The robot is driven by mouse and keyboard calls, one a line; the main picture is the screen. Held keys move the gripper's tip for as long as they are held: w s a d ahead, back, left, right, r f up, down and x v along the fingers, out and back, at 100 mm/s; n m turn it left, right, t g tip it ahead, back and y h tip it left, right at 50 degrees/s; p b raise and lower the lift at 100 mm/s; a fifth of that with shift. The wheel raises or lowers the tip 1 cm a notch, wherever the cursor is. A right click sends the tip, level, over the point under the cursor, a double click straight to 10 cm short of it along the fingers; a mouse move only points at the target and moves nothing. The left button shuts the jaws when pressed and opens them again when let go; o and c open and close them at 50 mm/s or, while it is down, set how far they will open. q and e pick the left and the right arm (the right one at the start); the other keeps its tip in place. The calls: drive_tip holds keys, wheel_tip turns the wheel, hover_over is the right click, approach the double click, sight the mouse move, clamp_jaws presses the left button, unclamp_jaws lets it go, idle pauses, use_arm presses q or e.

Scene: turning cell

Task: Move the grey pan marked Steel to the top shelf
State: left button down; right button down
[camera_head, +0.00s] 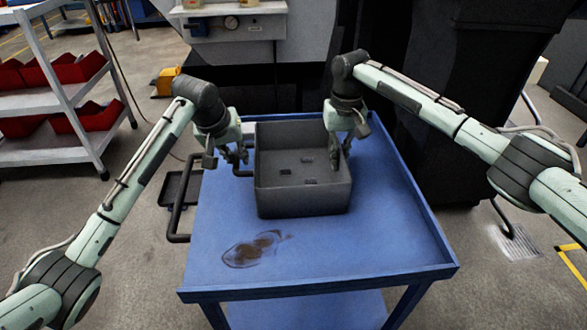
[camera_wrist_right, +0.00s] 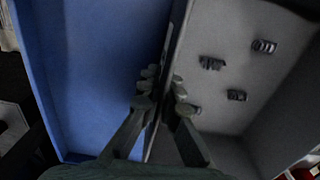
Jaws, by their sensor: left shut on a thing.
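The grey pan (camera_head: 305,199) is a deep open box sitting on the blue cart, with several small dark parts on its floor. No Steel marking is readable. My left gripper (camera_head: 240,155) is shut on the pan's left wall. My right gripper (camera_head: 342,150) is at the right wall. In the right wrist view, the fingers of the right gripper (camera_wrist_right: 161,105) straddle the wall of the pan (camera_wrist_right: 215,85), one inside and one outside, with a gap between them.
The blue cart (camera_head: 330,260) has a raised rim and a dark stain (camera_head: 255,248) in front of the pan. Red bins (camera_head: 80,68) fill parts of the rack's shelves. A dark machine stands behind the cart. Grey floor lies open between cart and rack.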

use_arm(q)
drive_tip(key=shift+r, duration=0.2)
use_arm(e)
drive_tip(key=shift+r, duration=0.2)
